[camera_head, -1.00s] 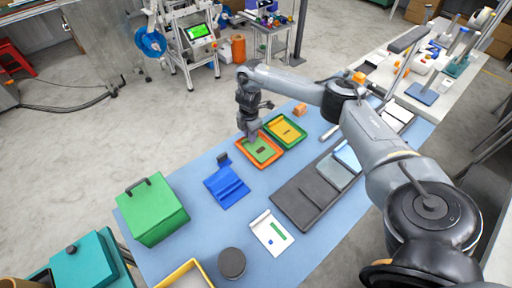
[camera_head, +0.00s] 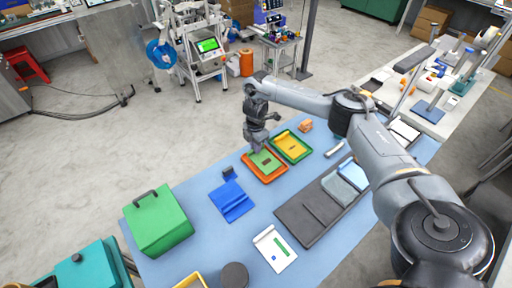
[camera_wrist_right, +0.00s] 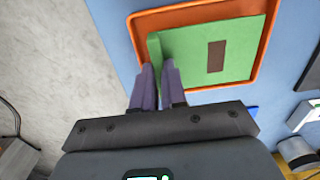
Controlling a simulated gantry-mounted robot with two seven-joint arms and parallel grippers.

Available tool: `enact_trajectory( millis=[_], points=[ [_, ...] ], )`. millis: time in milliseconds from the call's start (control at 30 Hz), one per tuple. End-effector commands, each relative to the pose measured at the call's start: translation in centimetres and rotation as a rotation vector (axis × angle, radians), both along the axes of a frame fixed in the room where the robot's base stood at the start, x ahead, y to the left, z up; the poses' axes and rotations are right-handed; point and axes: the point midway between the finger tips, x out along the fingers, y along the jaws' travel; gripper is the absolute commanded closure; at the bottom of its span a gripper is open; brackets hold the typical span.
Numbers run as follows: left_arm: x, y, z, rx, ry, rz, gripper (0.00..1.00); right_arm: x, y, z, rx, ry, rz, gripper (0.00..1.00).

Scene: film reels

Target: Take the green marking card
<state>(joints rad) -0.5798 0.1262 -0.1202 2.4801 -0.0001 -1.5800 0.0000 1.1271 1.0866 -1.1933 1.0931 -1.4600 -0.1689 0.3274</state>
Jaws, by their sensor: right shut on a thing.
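The green marking card (camera_wrist_right: 238,35) is a flat green sheet with a dark brown patch, over the orange-rimmed tray (camera_wrist_right: 185,15). In the head view the card (camera_head: 271,165) shows within the rim of that tray (camera_head: 268,182). My right gripper (camera_wrist_right: 158,68) is shut on a raised green strip at the card's left edge in the wrist view. In the head view my right gripper (camera_head: 256,149) is above the card's far left part. I cannot tell whether the card rests on the tray floor. My left gripper is not in view.
A green-rimmed tray with a yellow sheet (camera_head: 292,146) sits beside the orange one. A blue folded item (camera_head: 231,201), a green box (camera_head: 158,222), a dark mat (camera_head: 309,213) and a white card (camera_head: 274,249) lie on the blue table.

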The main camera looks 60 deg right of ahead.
Motion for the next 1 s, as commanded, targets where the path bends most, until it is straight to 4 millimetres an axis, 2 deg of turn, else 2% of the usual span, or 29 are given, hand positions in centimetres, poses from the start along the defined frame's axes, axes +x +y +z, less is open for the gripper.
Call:
enact_trajectory(
  millis=[33,100,167,467,700,1000],
  points=[
    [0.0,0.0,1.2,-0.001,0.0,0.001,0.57,0.1,0.0,1.5,-0.001,-0.004,0.0,1.0],
    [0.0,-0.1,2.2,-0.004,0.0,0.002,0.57,0.1,-0.1,2.9,-0.001,-0.003,0.0,1.0],
    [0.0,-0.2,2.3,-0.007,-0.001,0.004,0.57,-1.2,-0.6,3.1,-0.002,0.001,-0.002,1.0],
    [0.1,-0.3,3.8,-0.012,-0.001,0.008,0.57,-7.0,-2.4,6.6,-0.003,0.0,-0.001,1.0],
    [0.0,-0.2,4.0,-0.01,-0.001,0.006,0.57,-10.0,-3.2,8.2,-0.001,-0.001,-0.001,1.0],
    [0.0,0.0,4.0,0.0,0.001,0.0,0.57,-11.1,-3.6,9.0,0.0,-0.001,-0.001,1.0]
  ],
)
